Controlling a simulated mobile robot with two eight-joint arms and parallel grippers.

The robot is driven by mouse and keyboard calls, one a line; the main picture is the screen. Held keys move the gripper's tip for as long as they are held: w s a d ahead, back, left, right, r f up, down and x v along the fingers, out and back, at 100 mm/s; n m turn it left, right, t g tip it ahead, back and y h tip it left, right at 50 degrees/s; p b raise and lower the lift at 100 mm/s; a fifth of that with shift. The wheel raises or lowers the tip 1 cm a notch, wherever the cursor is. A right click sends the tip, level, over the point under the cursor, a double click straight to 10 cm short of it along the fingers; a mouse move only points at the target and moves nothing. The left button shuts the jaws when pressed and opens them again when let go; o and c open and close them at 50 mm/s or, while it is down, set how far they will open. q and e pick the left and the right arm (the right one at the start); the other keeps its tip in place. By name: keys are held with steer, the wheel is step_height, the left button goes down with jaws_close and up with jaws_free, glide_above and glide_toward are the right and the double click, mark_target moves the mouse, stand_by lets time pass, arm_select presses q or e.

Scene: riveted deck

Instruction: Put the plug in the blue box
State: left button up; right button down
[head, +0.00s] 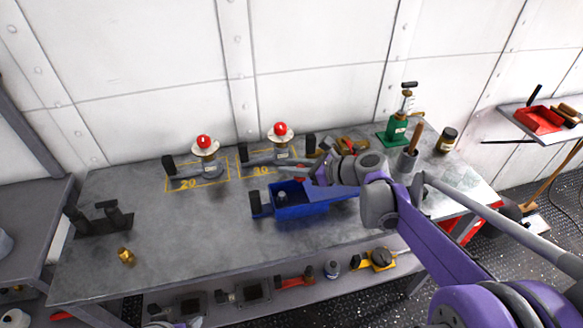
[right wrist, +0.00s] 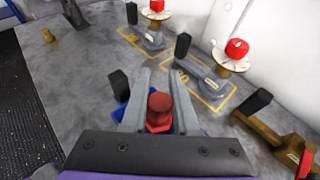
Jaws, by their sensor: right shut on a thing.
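My right gripper (head: 305,172) reaches in from the right over the workbench. It is shut on a red plug (right wrist: 160,112), which shows between the two grey fingers in the right wrist view. In the head view the plug is mostly hidden by the gripper. The blue box (head: 305,211) is on the bench, just below and in front of the gripper in the picture. A small grey piece (head: 283,195) shows inside it. In the right wrist view only bits of the blue box (right wrist: 120,110) show behind the fingers. My left gripper cannot be made out.
Two valves with red knobs (head: 204,141) (head: 281,129) stand on yellow-marked spots at the back. A green bottle-like device (head: 397,128), a grey cup (head: 407,161) and a dark jar (head: 447,141) are at the right. A brass fitting (head: 126,256) lies front left. The front middle is clear.

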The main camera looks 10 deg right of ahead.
steer(key=shift+f+b, duration=1.9)
steer(key=shift+f, duration=1.05)
steer(key=shift+f, duration=0.2)
steer(key=shift+f+b, duration=1)
steer(key=shift+f, duration=0.2)
steer(key=c, duration=0.6)
jaws_free()
steer(key=shift+r, duration=0.1)
steer(key=v, duration=1)
steer(key=shift+s+d+r+p, duration=0.15)
steer(key=shift+s+d+p, duration=0.05)
steer(key=shift+s+p, duration=0.1)
